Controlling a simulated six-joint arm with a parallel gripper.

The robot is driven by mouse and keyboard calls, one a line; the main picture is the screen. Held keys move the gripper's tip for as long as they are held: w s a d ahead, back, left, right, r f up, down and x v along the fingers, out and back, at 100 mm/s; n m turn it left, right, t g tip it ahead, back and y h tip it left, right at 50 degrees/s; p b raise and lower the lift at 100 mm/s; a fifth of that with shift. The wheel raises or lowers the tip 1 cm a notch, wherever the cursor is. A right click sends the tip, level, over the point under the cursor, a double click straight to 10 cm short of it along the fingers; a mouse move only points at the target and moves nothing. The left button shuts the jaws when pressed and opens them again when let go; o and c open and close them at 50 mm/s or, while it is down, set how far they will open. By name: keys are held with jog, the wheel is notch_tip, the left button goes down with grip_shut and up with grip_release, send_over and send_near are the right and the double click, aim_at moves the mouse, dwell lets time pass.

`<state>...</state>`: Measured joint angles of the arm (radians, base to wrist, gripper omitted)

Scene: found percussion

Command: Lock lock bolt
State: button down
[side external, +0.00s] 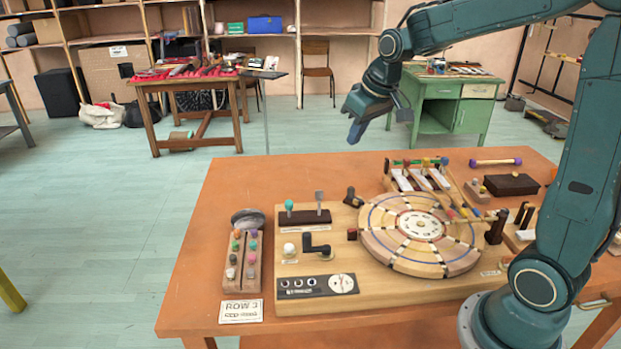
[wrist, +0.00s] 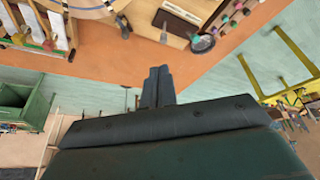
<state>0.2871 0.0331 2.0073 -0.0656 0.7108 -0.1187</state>
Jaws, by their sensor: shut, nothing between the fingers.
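My gripper (side external: 356,132) is shut and empty, high above the far edge of the orange table. Its closed fingers also show in the wrist view (wrist: 158,72). The wooden board (side external: 345,284) lies on the table. Candidates for the lock bolt are a black L-shaped handle (side external: 318,246), a small dark block (side external: 352,197) at the board's far edge, and a dark bar (side external: 304,218) with a teal knob and grey lever. I cannot tell which is the bolt, nor its locked state. My gripper touches none of them. The dark bar also shows in the wrist view (wrist: 182,13).
A round segmented wooden disc (side external: 418,262) fills the board's right half, with several mallets (side external: 428,176) behind it. A rack of coloured knobs (side external: 242,277) stands left of the board. The orange table (side external: 212,215) is bare at its far left.

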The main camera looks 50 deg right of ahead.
jog(key=w+d+f, duration=0.9)
jog(key=d+f, duration=0.2)
jog(key=shift+w+d+f+m+g, duration=0.15)
jog(key=shift+d+m+g, duration=0.1)
jog(key=shift+m+g, duration=0.15)
jog(key=shift+f, duration=0.15)
jog(key=shift+s+a+f, duration=0.1)
jog(key=shift+s+f, duration=0.1)
jog(key=shift+f, duration=2.1)
jog(key=shift+s+f, duration=0.15)
jog(key=shift+f, duration=2.1)
